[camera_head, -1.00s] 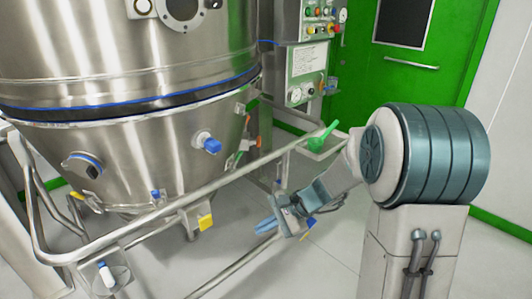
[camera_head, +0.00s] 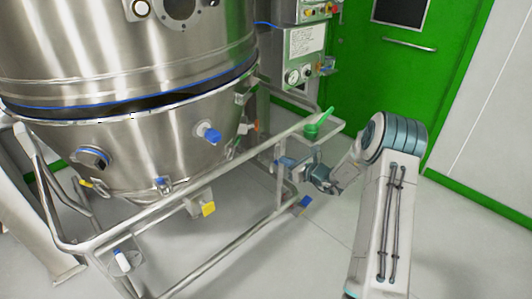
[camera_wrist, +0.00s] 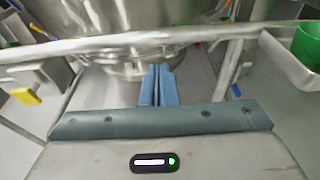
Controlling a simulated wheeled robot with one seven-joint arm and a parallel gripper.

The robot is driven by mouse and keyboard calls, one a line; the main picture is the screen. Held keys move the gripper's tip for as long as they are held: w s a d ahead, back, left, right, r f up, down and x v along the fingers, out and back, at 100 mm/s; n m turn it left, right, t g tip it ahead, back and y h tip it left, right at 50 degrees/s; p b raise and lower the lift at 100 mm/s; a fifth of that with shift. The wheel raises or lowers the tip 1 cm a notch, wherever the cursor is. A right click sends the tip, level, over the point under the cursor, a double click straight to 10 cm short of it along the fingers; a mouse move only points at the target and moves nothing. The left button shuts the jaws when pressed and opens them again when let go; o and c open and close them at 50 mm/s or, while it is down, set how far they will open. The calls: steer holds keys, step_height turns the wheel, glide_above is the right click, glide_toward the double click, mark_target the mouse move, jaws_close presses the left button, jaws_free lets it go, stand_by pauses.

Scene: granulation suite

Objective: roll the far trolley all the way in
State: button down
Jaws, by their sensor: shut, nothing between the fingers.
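The trolley is a steel tube frame (camera_head: 215,185) carrying a conical steel bowl (camera_head: 150,150) under the large steel vessel. Its top rail (camera_wrist: 110,44) crosses the wrist view in front of my fingers. My gripper (camera_head: 285,162) is at the right part of the frame, close to the rail and an upright. The blue fingers (camera_wrist: 158,85) are together and empty, pointing toward the bowl. Whether they touch the rail I cannot tell. A dark gap shows between the bowl rim and the vessel above.
A green scoop (camera_head: 318,122) sits in a small tray at the frame's right end, near my arm. A control panel (camera_head: 305,50) stands behind, with a green door (camera_head: 400,70) at the back right.

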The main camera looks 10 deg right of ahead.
mark_target(260, 151)
steer(key=x, duration=1)
steer(key=shift+w+a+f, duration=0.1)
steer(key=shift+w+a, duration=0.1)
steer(key=shift+a, duration=0.1)
